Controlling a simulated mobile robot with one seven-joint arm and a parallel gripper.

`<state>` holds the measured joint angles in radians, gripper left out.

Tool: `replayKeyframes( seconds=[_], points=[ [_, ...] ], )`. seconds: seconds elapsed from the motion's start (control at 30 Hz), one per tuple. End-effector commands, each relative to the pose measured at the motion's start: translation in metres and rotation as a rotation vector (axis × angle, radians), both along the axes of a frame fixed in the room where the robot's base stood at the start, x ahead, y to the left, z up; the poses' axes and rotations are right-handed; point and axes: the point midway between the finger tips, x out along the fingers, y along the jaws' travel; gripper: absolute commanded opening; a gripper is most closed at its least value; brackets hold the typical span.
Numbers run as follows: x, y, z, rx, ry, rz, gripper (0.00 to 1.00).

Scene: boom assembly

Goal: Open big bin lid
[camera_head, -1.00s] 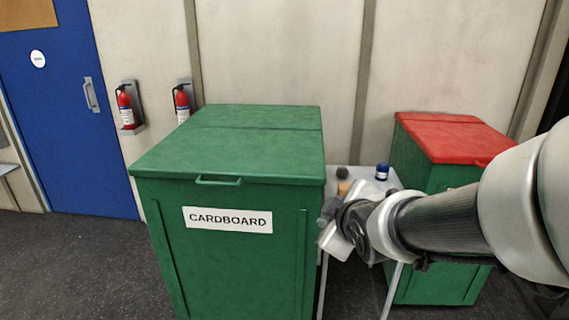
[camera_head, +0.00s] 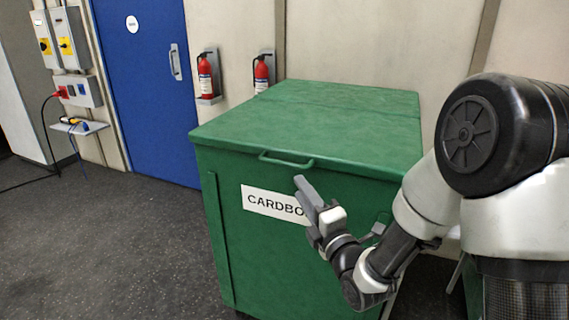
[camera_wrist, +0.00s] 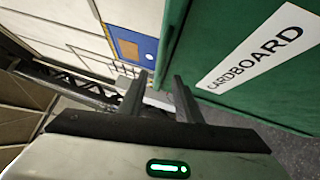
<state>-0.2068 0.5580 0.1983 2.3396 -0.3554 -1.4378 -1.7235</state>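The big green bin (camera_head: 350,235) stands in the middle of the head view with its lid (camera_head: 330,125) closed. A green bar handle (camera_head: 286,161) sits on the lid's front edge. My gripper (camera_head: 303,188) is in front of the bin's front face, just below and right of the handle, and covers part of the CARDBOARD label (camera_head: 268,202). In the wrist view the two fingers of my gripper (camera_wrist: 159,86) are spread with nothing between them. The bin's green side and label (camera_wrist: 255,50) are to their right. The handle cannot be made out there.
A blue door (camera_head: 150,85) and two fire extinguishers (camera_head: 205,75) are behind the bin on the left. Switch boxes (camera_head: 68,45) and a small wall shelf (camera_head: 80,127) are at the far left. The dark floor (camera_head: 110,240) left of the bin is clear.

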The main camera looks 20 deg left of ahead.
Motion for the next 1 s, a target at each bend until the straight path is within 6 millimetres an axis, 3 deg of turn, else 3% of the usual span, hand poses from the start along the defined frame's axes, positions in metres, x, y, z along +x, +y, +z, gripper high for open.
replayKeyframes(
  seconds=[0.5, 0.7, 1.0],
  points=[
    [0.078, 0.068, 0.014, 0.001, 0.001, -0.001, 0.31],
    [0.090, 0.079, 0.017, 0.001, 0.002, -0.001, 0.31],
    [0.092, 0.080, 0.017, 0.000, 0.002, -0.001, 0.31]
  ],
)
